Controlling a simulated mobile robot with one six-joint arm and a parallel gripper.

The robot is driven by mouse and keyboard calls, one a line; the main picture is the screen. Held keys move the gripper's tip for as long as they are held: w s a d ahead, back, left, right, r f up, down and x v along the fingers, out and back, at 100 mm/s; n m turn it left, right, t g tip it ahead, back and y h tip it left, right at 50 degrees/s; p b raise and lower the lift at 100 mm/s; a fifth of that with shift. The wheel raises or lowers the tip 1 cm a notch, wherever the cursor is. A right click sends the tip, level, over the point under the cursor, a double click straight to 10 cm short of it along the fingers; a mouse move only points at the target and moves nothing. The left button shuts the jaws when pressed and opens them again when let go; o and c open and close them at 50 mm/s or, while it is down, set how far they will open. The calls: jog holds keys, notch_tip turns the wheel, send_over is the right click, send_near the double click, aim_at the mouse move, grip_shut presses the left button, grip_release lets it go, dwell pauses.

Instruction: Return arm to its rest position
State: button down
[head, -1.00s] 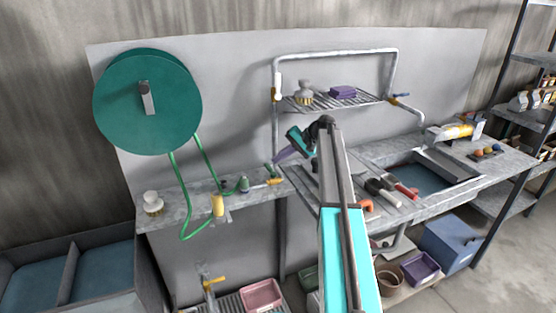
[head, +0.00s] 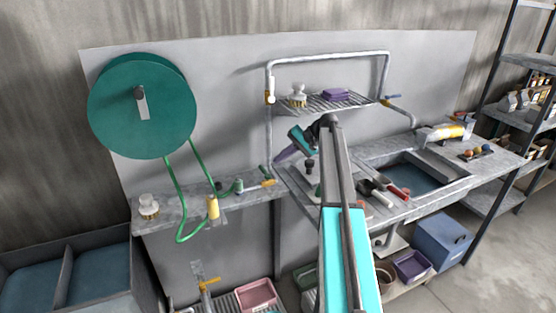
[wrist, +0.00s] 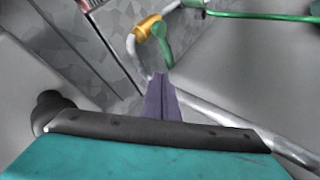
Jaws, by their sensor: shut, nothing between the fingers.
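My arm reaches forward over the workbench in the head view. My gripper (head: 281,158) has purple fingers, pressed together and empty, at the left end of the sink counter (head: 400,213). It hangs just above and beside the yellow fitting (head: 268,183) on the left shelf. In the wrist view the shut fingers (wrist: 162,98) point toward a grey pipe with a yellow collar (wrist: 148,28) and a green lever (wrist: 163,50). I cannot tell whether they touch the pipe.
A green hose reel (head: 142,105) hangs on the panel at left. A wire rack (head: 350,103) with a brush and a purple block is above the counter. Hand tools (head: 375,190) lie by the sink basin (head: 420,180). A metal shelving unit (head: 497,165) stands at right.

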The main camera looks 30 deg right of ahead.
jog(key=shift+d+r, duration=0.5)
jog(key=shift+r, duration=0.3)
jog(key=shift+d+r, duration=0.5)
jog(key=shift+r, duration=0.3)
jog(key=f+b, duration=0.1)
jog(key=s+f+b, duration=0.1)
jog(key=f+b, duration=0.1)
jog(key=shift+a, duration=0.15)
jog(key=shift+s+a+r, duration=0.1)
jog(key=shift+s, duration=0.5)
